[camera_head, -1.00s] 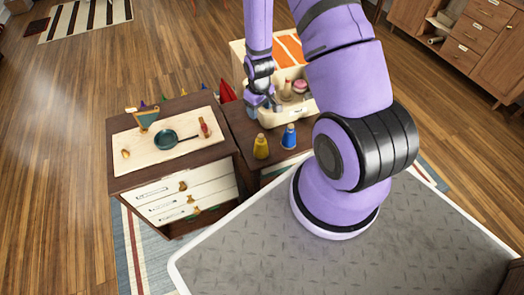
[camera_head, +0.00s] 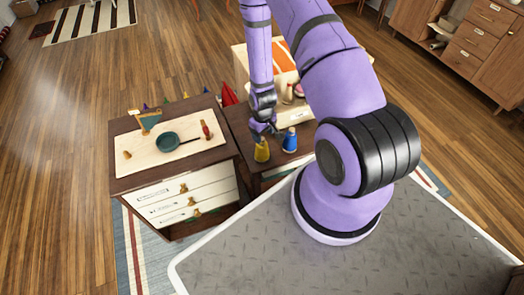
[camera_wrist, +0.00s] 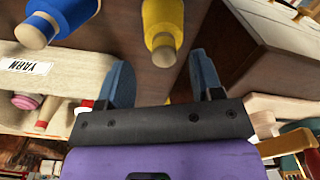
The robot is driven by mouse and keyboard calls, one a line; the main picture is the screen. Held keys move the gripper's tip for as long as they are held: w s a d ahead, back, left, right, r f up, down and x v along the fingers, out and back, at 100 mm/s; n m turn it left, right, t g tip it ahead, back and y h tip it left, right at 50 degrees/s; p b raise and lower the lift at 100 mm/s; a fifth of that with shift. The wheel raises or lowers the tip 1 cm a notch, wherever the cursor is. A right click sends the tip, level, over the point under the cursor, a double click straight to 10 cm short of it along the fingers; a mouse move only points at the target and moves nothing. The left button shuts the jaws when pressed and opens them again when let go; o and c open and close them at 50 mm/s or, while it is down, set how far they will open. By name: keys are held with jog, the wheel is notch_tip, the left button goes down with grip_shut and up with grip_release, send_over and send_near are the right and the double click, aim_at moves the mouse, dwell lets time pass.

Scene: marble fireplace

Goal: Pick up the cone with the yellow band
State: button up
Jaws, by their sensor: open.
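The cone with the yellow band (camera_head: 261,152) stands upright on the small dark brown table (camera_head: 241,122), left of a blue-banded cone (camera_head: 289,140). Both cones have a pale, wood-coloured end. My gripper (camera_head: 264,132) is open, right by the top of the yellow cone, and seems to overlap it in the head view. In the wrist view my gripper's two blue-grey fingers (camera_wrist: 160,62) are spread with the yellow cone (camera_wrist: 162,20) just beyond the tips, between their lines. The blue cone (camera_wrist: 62,14) lies off to the left there. I cannot tell whether anything touches.
A cream bin labelled YARN (camera_wrist: 28,66) holding other items stands close behind the cones. Left of them, a drawer cabinet (camera_head: 175,95) carries a pan (camera_head: 167,141) and small objects. The blue cone is a near neighbour on the right.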

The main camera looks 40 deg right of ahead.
aim_at(262, 148)
jog(key=shift+a+f, duration=0.2)
jog(key=shift+f, duration=1.95)
jog(key=shift+c, duration=0.4)
grip_shut()
